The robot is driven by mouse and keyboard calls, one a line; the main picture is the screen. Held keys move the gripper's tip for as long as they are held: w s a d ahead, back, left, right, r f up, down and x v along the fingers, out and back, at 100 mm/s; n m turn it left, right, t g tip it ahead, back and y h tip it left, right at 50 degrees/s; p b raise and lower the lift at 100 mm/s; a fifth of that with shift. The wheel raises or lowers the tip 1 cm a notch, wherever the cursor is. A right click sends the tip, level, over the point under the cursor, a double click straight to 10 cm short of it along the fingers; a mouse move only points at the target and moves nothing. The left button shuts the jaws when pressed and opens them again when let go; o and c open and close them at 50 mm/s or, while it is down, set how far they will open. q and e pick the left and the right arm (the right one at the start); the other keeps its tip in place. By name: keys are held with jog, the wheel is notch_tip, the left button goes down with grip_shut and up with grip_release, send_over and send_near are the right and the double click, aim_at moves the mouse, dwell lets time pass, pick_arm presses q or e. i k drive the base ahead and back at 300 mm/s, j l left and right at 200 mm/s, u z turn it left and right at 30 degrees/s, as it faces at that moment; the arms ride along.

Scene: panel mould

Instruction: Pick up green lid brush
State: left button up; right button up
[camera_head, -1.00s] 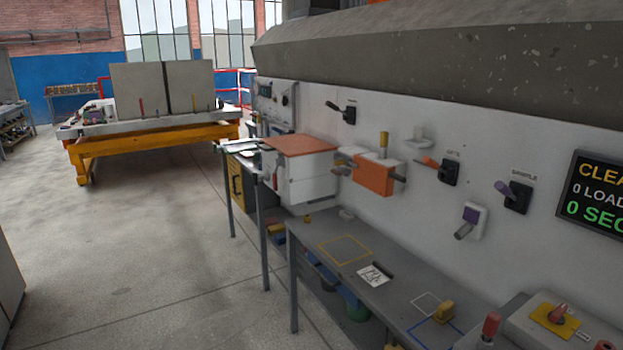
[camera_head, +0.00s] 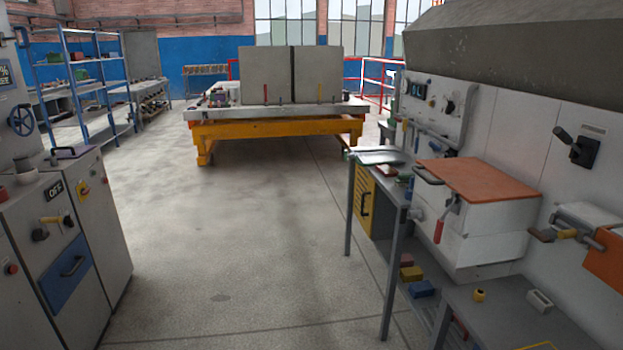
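I cannot make out a green lid brush for certain. Small green items show on the left shelf rack (camera_head: 74,88), but they are too small to tell. A dark green bit also shows beside the grey tray (camera_head: 378,157) on the narrow bench at the right. Neither of my grippers is in view.
Open concrete floor (camera_head: 230,240) runs ahead to a yellow-framed table (camera_head: 280,128) with upright grey panels (camera_head: 290,75). Grey cabinets (camera_head: 70,250) stand at left. At right are a white box with an orange lid (camera_head: 480,180) and a low grey bench (camera_head: 500,320).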

aim_at(402, 180)
jog(key=i+j+z, duration=0.15)
jog(key=i, duration=0.35)
jog(key=i+z, duration=0.15)
jog(key=i, duration=0.3)
jog(key=i+j+z, duration=0.15)
jog(key=i, duration=0.35)
jog(key=i+j+z, duration=0.15)
jog(key=i+j, duration=0.2)
jog(key=i, duration=0.1)
